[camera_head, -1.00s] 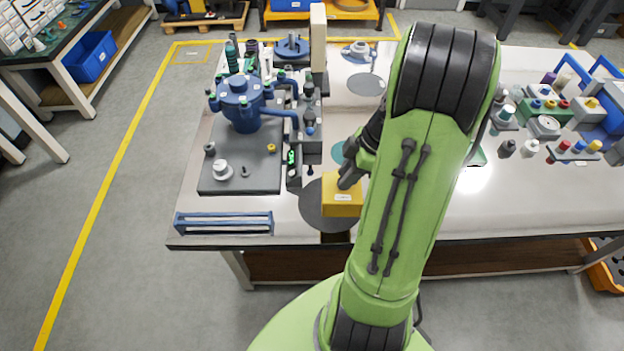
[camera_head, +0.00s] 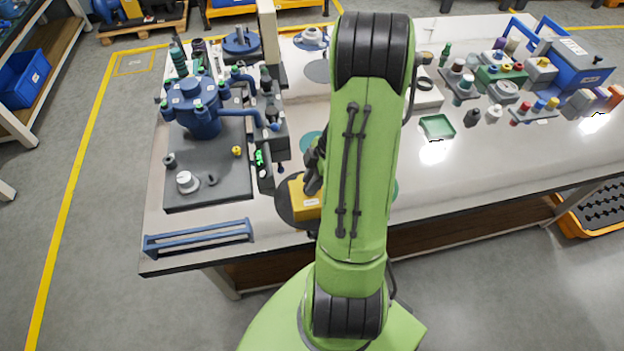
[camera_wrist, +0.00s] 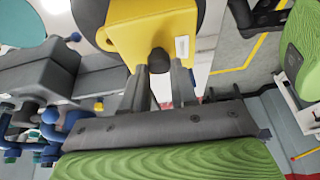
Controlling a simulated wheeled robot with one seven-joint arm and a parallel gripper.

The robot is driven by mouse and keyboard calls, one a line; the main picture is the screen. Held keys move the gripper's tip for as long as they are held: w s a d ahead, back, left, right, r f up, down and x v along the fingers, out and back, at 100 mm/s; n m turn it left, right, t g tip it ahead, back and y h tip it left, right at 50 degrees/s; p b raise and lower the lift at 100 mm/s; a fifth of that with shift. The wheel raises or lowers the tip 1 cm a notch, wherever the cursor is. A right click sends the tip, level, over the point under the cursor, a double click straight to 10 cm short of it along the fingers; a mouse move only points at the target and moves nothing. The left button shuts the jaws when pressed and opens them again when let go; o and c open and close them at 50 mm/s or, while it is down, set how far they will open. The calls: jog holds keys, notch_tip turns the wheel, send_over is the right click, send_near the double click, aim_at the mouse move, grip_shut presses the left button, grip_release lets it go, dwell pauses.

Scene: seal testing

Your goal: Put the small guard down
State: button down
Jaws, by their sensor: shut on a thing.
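The small guard (camera_head: 304,201) is a yellow block-like piece with a white label, held near the front edge of the bench, left of my green arm. It fills the top middle of the wrist view (camera_wrist: 150,30), with a dark knob between my fingers. My gripper (camera_wrist: 160,75) is shut on it. In the head view my arm hides most of the gripper. A dark grey round mat (camera_head: 284,199) lies under or just behind the guard; I cannot tell whether the guard touches it.
A blue pump-like vessel (camera_head: 198,108) stands on a dark plate (camera_head: 215,185) to the left. A blue slotted rack (camera_head: 198,238) lies at the front left edge. A green tray (camera_head: 437,127) and several small fittings stand to the right. Bare bench (camera_head: 460,170) lies right of my arm.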

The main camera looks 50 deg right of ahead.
jog(key=c, duration=0.9)
grip_release()
jog(key=p+v, duration=0.3)
jog(key=v, duration=0.9)
jog(key=w+a+r+m+h, duration=0.2)
jog(key=w+a+r+m, duration=0.15)
jog(key=a+r, duration=0.75)
jog(key=s+a+r+m+t, duration=0.1)
jog(key=s+a+m, duration=0.1)
jog(key=s+a, duration=0.1)
jog(key=s+a+r+m+t+h, duration=0.1)
jog(key=s+a+m, duration=0.2)
jog(key=a, duration=0.2)
jog(key=s+a+m+t, duration=0.1)
jog(key=s+a+m, duration=0.1)
jog(key=s+a, duration=0.1)
jog(key=shift+s+a+r+m+h, duration=0.25)
jog(key=shift+a+r+h, duration=0.15)
jog(key=shift+a, duration=0.1)
jog(key=shift+r, duration=0.1)
